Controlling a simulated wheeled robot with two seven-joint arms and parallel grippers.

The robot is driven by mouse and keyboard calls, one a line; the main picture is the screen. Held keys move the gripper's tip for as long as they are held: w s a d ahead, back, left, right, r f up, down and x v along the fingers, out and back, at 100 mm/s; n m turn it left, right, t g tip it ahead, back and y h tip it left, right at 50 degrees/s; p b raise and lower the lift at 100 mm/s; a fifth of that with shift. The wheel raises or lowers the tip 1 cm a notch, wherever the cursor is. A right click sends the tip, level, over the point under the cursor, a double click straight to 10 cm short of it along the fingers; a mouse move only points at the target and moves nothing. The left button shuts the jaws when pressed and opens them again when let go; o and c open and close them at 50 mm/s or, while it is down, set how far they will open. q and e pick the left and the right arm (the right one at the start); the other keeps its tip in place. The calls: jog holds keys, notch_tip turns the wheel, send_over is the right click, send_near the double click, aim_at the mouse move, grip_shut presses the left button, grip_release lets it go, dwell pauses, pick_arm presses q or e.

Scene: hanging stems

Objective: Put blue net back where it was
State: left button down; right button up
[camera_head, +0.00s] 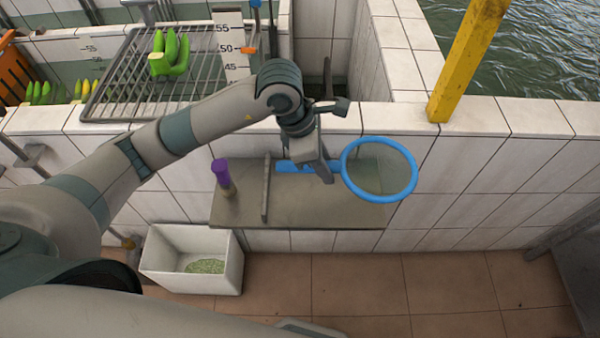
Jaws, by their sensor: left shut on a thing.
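The blue net (415,181) has a round blue hoop with see-through mesh and a blue handle. It is at the middle right of the head view, over the right end of a grey metal shelf. My left gripper (326,172) is shut on the net's handle, with the hoop to its right. The handle's end shows to the left of the jaws. Whether the net touches the shelf, I cannot tell. My right gripper is not in view.
The grey shelf (340,222) carries a purple-topped object (221,175) and a thin upright divider (266,190). A white bin (190,283) stands on the floor below. A yellow post (467,60) rises by the water.

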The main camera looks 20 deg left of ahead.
pick_arm(q)
jog(key=a+f+p, duration=0.2)
jog(key=a+f, duration=0.2)
jog(key=a, duration=0.3)
jog(key=shift+w, duration=0.45)
jog(key=shift+f, duration=0.1)
jog(key=shift+f+p, duration=1)
jog(key=shift+f, duration=1.1)
